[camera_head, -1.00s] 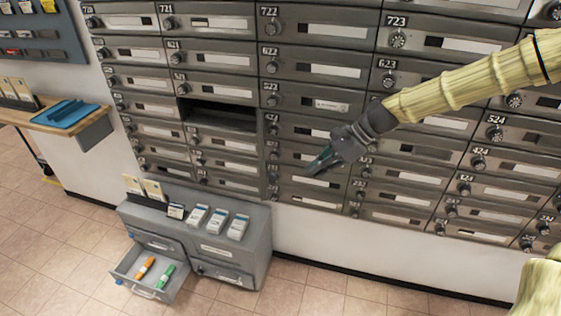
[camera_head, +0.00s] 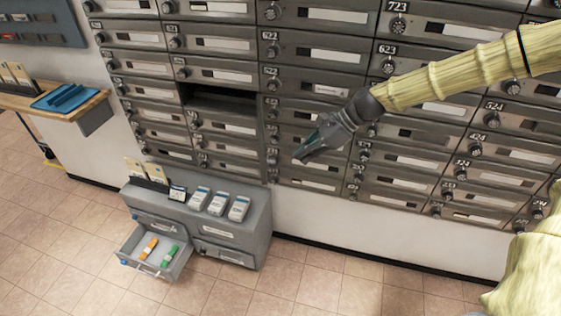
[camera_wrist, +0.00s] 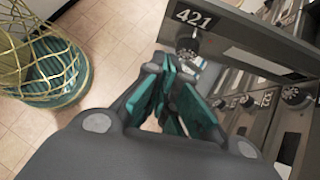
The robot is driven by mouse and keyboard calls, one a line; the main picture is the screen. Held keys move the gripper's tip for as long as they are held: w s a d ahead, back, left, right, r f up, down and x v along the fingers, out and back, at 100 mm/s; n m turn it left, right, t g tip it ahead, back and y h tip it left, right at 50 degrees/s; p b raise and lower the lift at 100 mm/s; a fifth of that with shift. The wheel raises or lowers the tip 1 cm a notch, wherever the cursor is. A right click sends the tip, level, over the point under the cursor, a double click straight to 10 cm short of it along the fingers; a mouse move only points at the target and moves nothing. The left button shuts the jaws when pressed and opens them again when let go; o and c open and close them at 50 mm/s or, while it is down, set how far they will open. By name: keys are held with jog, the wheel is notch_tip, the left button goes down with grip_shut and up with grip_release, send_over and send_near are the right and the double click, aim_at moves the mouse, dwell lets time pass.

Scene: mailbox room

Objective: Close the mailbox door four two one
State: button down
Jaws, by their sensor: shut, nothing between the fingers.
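The mailbox compartment four two one (camera_head: 218,101) shows in the head view as a dark open slot in the second column of the grey mailbox wall. In the wrist view, the plate labelled 421 (camera_wrist: 240,38) lies just beyond my fingers, with a round lock under its number. Its door's exact angle is hard to tell in the head view. My gripper (camera_head: 303,158) is shut and empty, in front of the wall to the lower right of the slot. Its teal fingers (camera_wrist: 170,98) are close to the plate in the wrist view; contact cannot be told.
A grey cabinet (camera_head: 235,218) stands below the mailboxes, its drawer (camera_head: 155,250) pulled out with orange and green items. A wooden shelf (camera_head: 82,104) with a blue tray is at left. A wire basket (camera_wrist: 45,60) shows in the wrist view. The front floor is clear.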

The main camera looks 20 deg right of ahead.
jog(key=w+a+f+p, duration=0.1)
jog(key=a+f+p, duration=0.1)
jog(key=a, duration=0.4)
jog(key=shift+w+a+f, duration=0.2)
jog(key=shift+a+f, duration=0.15)
jog(key=shift+f, duration=0.05)
jog(key=shift+a, duration=0.15)
dwell(0.4)
